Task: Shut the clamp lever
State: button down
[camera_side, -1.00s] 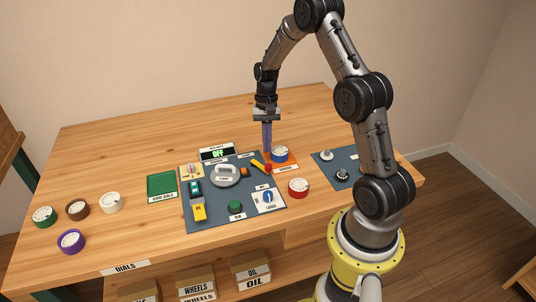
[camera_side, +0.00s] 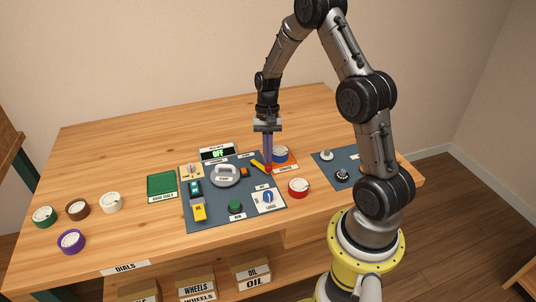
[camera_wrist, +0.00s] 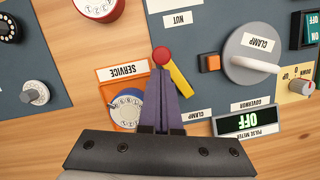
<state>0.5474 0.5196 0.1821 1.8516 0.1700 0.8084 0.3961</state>
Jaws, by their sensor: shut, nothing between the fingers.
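In the wrist view my fingertips (camera_wrist: 161,73) are right beside the red knob and the bar. I cannot tell whether they touch.
A grey round clamp (camera_side: 225,175) with a white handle stands left of the lever. A blue dial (camera_side: 280,154) on the orange service plate is close by on the right. A red dial (camera_side: 298,187) is nearer the front. The OFF display (camera_side: 217,153) stands behind.

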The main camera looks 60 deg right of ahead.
jog(key=shift+a+m, duration=0.35)
jog(key=shift+m, duration=0.55)
jog(key=a+m+t, duration=0.1)
jog(key=m, duration=0.2)
jog(key=shift+w+a, duration=0.1)
jog(key=shift+a, duration=0.05)
jog(key=shift+w+a+m+t, duration=0.3)
jog(key=shift+a+m, duration=0.1)
jog(key=shift+m, duration=0.55)
jog(key=shift+w+a+m+t, duration=0.2)
jog(key=shift+a+m+t, duration=0.15)
jog(key=shift+m, duration=0.6)
jog(key=shift+d, duration=0.15)
jog(key=shift+w+d, duration=0.1)
jog(key=shift+d, duration=0.55)
jog(key=shift+d, duration=0.25)
jog(key=d, duration=0.2)
jog(key=s+d, duration=0.1)
jog(key=d, duration=0.1)
jog(key=shift+r, duration=0.1)
jog(key=v, duration=0.9)
jog(key=shift+w+r, duration=0.2)
jog(key=shift+r, duration=0.2)
